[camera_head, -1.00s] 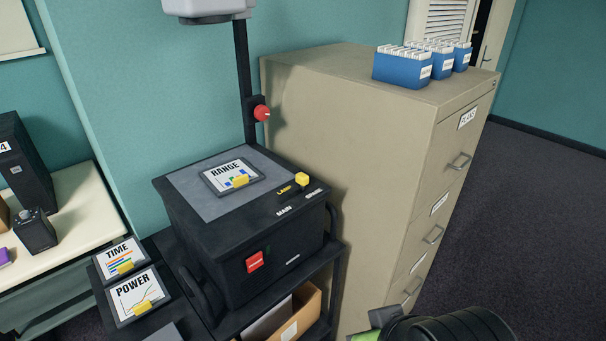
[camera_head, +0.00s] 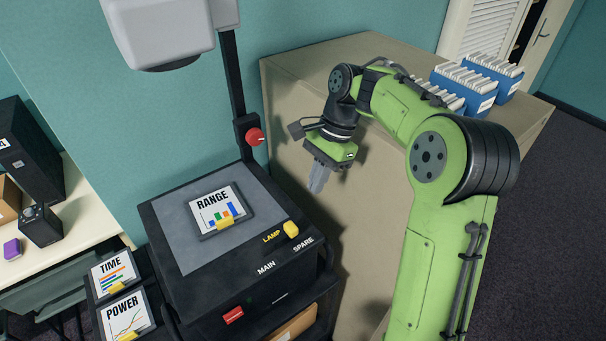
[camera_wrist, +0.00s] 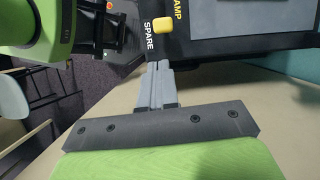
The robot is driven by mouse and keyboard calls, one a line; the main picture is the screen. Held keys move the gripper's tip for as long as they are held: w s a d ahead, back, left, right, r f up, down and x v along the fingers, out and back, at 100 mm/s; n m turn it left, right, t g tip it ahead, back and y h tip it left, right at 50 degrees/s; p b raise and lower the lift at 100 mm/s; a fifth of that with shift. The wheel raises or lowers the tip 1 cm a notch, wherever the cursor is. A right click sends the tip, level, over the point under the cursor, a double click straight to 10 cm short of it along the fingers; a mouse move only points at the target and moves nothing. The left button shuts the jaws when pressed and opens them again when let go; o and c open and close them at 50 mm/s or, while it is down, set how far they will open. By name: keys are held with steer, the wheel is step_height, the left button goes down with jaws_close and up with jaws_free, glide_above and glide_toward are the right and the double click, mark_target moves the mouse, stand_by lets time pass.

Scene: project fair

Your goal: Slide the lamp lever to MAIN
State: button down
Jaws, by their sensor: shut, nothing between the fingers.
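The yellow lamp lever (camera_head: 291,229) is on the top edge of the black projector (camera_head: 225,262), next to the LAMP label. It stands at the SPARE side, with the MAIN label nearer the middle of the edge. The lever also shows in the wrist view (camera_wrist: 163,25), beside the word SPARE. My gripper (camera_head: 317,190) is shut and empty, fingers pointing down, above and to the right of the lever and apart from it. In the wrist view its fingertips (camera_wrist: 158,66) lie just below the SPARE label.
The RANGE card (camera_head: 216,211) lies on the projector's glass. A post with a red knob (camera_head: 255,136) rises behind it, carrying the grey projector head (camera_head: 168,32). A beige cabinet (camera_head: 290,75) with blue file boxes (camera_head: 464,86) stands close behind my arm. TIME (camera_head: 113,272) and POWER (camera_head: 126,318) cards lie left.

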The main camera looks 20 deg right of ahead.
mark_target(291, 232)
steer(key=shift+m, duration=0.3)
steer(key=b+x, duration=0.1)
steer(key=x, duration=0.2)
steer(key=b+x, duration=0.1)
steer(key=x, duration=0.2)
steer(key=b+x, duration=0.1)
steer(key=x, duration=0.2)
steer(key=shift+w+a+f, duration=0.1)
steer(key=shift+w+f, duration=0.2)
steer(key=shift+w, duration=0.05)
steer(key=shift+s+a+r, duration=0.1)
steer(key=shift+s+a, duration=0.05)
steer(key=shift+a, duration=0.25)
steer(key=a, duration=0.2)
steer(key=s+a+p, duration=0.1)
steer(key=a, duration=0.1)
steer(key=s+a+p, duration=0.1)
steer(key=a, duration=0.1)
steer(key=shift+s+a, duration=0.1)
steer(key=shift+a, duration=0.15)
